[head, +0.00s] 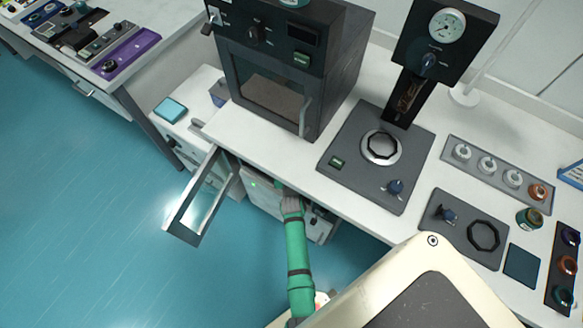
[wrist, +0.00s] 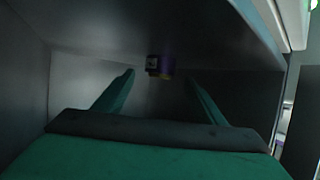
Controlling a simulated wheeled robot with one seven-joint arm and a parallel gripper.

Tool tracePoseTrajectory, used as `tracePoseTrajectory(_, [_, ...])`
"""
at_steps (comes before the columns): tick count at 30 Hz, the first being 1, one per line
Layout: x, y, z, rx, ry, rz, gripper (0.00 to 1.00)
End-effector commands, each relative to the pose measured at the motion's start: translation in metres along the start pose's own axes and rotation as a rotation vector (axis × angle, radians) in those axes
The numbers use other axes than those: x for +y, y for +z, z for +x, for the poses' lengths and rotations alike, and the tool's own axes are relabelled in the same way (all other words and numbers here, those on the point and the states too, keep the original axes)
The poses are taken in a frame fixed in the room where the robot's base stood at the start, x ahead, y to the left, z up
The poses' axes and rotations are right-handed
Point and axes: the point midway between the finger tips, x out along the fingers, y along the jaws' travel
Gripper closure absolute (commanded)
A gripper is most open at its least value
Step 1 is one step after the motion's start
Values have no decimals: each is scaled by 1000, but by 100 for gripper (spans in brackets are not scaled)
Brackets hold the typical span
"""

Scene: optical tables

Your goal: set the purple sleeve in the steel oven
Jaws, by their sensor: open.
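The steel oven (head: 262,187) sits under the bench top, with its glass door (head: 201,202) swung open to the left. My green arm reaches in under the bench, and the bench hides my gripper in the head view. The wrist view shows a dim grey cavity. My gripper (wrist: 161,76) is open there, its two green fingers spread and nothing between them. A small dark piece with a purple side and a yellowish band, likely the purple sleeve (wrist: 163,67), is beyond the fingertips, roughly centred between them. I cannot tell what it rests on.
A dark oven (head: 268,95) with a shut window door stands on the bench above. A gauge press (head: 372,150) and a ring rack (head: 498,175) stand to its right. The open door juts over the floor left of my arm. The cavity walls and top are close around the gripper.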

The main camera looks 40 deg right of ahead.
Motion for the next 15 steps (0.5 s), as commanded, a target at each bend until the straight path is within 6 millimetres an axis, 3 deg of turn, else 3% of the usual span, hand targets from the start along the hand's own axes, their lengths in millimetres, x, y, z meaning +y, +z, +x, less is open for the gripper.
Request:
tracePoseTrajectory(7, [0, 1, -41, -1, 1, -1, 36])
tracePoseTrajectory(15, [0, 0, -61, -1, 0, 1, 36])
